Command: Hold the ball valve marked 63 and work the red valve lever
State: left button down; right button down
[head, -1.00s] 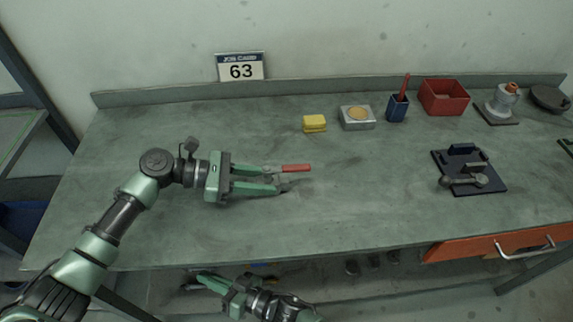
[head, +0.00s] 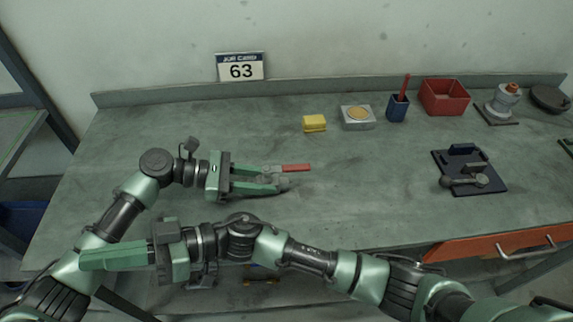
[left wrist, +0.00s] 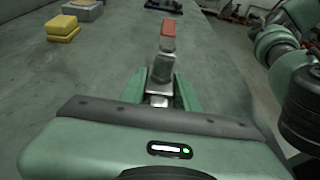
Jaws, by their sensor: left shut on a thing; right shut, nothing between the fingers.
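The ball valve (head: 283,184) is a small grey metal body with a red lever (head: 295,168) that points right, over the left part of the bench. My left gripper (head: 275,180) is shut on the valve body, with the fingers pointing right. In the left wrist view the lever (left wrist: 168,28) stands out straight ahead beyond the fingers (left wrist: 160,88). The fingers hide part of the valve, and no number on it is readable. My right gripper (head: 84,260) is shut and empty at the lower left, pointing left, apart from the valve.
A card marked 63 (head: 240,68) is at the back wall. A yellow block (head: 314,123), grey box (head: 357,123), blue cup (head: 397,107) and red bin (head: 444,97) stand along the back. A dark plate (head: 490,184) with metal parts lies right. Bench between is clear.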

jog(key=w+d+r+n+t, duration=0.1)
jog(key=w+r+n+t, duration=0.1)
jog(key=w+r+t, duration=0.35)
jog(key=w+d+r+n+t, duration=0.1)
jog(key=w+r+n+t, duration=0.1)
jog(key=w+r, duration=0.65)
jog(key=d+f+n+g+h, duration=0.3)
jog(key=d+f+n+h, duration=0.25)
jog(key=n, duration=0.95)
jog(key=d+f+n+g+h, duration=0.3)
jog(key=d+f+n+h, duration=0.25)
jog(key=n, duration=0.85)
jog(key=w+d+n+t+h, duration=0.2)
jog(key=w+d+n+h, duration=0.3)
jog(key=d, duration=0.5)
jog(key=w+d+n+t+h, duration=0.35)
jog(key=w+d+h, duration=0.2)
jog(key=d, duration=0.45)
notch_tip(320, 180, down, 6)
jog(key=shift+w+f+n+g, duration=0.15)
jog(key=shift+f+n+g, duration=0.05)
jog(key=shift+n+g, duration=0.15)
